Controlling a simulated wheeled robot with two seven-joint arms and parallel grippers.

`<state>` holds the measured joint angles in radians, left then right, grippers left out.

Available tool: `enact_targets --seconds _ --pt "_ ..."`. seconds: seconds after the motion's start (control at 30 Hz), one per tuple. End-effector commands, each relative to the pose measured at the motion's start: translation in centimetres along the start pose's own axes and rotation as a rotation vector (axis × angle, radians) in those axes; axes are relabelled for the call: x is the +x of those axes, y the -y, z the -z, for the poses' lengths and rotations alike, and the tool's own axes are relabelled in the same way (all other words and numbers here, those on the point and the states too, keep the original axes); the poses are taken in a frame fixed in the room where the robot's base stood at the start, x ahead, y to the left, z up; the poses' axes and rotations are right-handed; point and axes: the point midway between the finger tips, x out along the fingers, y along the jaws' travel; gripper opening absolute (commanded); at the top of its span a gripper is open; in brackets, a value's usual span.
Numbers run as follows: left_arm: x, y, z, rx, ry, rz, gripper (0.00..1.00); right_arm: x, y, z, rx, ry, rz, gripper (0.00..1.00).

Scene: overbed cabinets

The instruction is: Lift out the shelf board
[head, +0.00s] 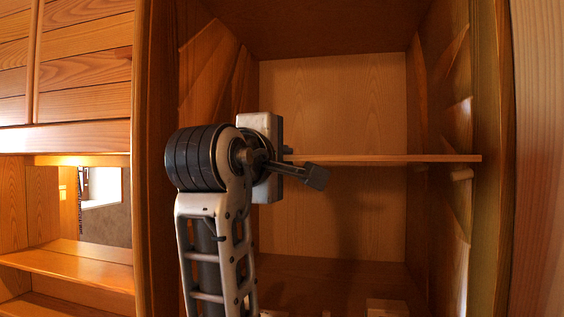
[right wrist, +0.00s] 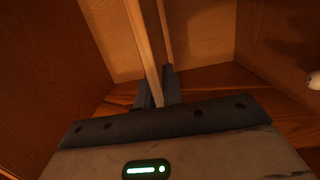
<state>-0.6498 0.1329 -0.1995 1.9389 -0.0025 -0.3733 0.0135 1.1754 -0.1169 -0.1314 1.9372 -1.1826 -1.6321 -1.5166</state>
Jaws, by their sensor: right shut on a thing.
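The shelf board (head: 400,158) shows in the head view as a thin, nearly level wooden board across the open cabinet. Its right end reaches the cabinet's right side. Its left part is hidden behind my right gripper (head: 303,166). In the right wrist view, the board's pale edge (right wrist: 146,45) runs down between the dark fingers of the right gripper (right wrist: 157,90), which is shut on it. Whether the board rests on its supports cannot be told. My left gripper is not in view.
The cabinet's back panel (head: 335,85) and dark floor (head: 330,275) enclose the board. Notched strips (head: 459,115) line the right wall. A wooden post (head: 155,150) stands left of the opening. Lower-left shelves (head: 85,262) lie beyond it. Space above and below the board looks clear.

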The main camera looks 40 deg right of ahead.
Motion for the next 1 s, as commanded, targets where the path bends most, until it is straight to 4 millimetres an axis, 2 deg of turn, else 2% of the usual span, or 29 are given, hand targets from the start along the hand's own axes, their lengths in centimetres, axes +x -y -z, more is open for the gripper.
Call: enact_targets --seconds 0.57,1.0 --pt "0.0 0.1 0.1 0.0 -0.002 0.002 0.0 -0.2 -0.7 0.0 0.001 -0.001 -0.009 0.0" --pt "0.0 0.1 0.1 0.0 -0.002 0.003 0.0 -2.5 -0.7 -0.3 0.001 -0.002 -0.009 0.0"
